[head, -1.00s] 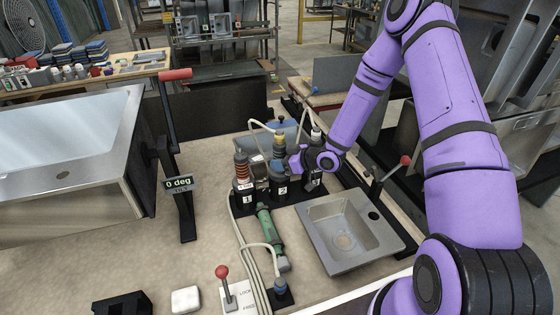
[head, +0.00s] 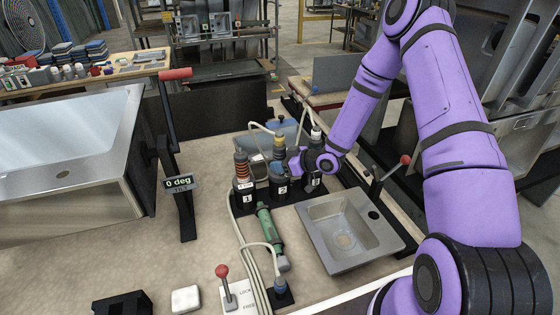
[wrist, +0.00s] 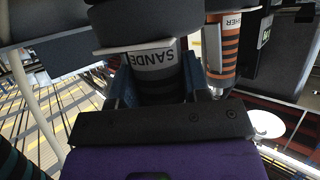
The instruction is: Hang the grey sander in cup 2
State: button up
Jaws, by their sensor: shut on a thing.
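The grey sander (wrist: 155,85), a dark body with a white label partly reading "SANDE", is between my gripper's fingers in the wrist view. My gripper (head: 279,168) is shut on it.
Cup 1 (head: 246,198) on the left holds an orange-ringed tool (head: 241,166). Cup 3 (head: 315,181) is close on the right. A green tool (head: 268,232) lies in front, beside hoses. A small sink (head: 348,230) is at right front.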

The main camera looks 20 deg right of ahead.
jog(key=shift+f, duration=0.15)
jog(key=o, duration=1.3)
jog(key=shift+c, duration=0.2)
jog(key=v, duration=1)
jog(key=shift+s+d, duration=0.25)
jog(key=shift+d, duration=0.05)
jog(key=shift+s, duration=0.1)
